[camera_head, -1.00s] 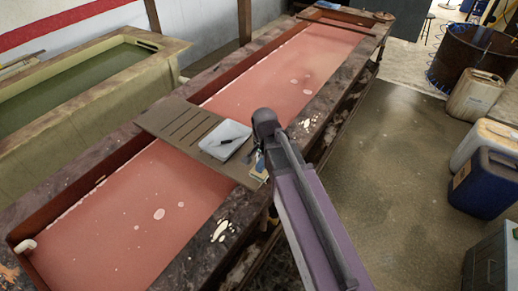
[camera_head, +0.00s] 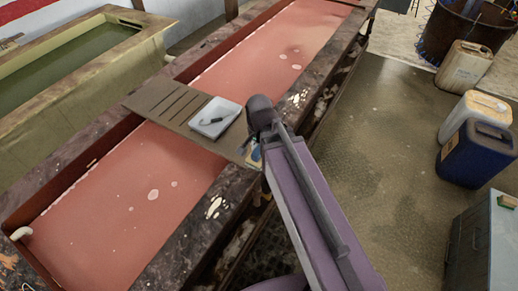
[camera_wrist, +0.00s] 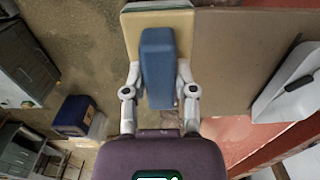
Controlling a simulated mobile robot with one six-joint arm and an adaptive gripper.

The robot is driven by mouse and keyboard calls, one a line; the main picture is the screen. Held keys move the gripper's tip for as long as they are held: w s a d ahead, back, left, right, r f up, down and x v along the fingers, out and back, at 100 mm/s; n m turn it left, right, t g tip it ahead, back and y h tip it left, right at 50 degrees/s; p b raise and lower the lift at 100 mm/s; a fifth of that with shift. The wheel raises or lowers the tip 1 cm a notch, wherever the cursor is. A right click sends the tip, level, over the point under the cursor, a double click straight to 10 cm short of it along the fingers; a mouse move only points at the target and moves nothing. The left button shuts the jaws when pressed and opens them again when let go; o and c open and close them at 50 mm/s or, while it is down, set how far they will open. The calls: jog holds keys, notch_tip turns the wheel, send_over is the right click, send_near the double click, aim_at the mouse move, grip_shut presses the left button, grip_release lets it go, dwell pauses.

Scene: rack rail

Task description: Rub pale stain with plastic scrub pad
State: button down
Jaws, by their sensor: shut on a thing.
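The scrub pad, with a blue grip (camera_wrist: 157,70) and a pale yellow base (camera_wrist: 132,38), is held between the two fingers of my gripper (camera_wrist: 158,85). In the head view the pad (camera_head: 254,156) shows small at the right end of the brown slotted board, mostly behind my arm. I cannot tell whether it touches the board. Pale splotches (camera_head: 214,207) lie on the dark vat rim, with others (camera_head: 294,99) further back. Whitish spots (camera_head: 153,195) also show on the red surface. Which one is the pale stain is unclear.
The slotted board (camera_head: 150,104) spans the red vat and bears a white tray (camera_head: 215,118) with a dark item in it. A green-watered trough (camera_head: 70,60) stands left. A blue jerrycan (camera_head: 478,155) and a grey box (camera_head: 480,245) stand right. The floor between is open.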

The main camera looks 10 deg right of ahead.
jog(key=c, duration=1.2)
grip_release()
grip_shut()
jog(key=shift+f+b, duration=0.3)
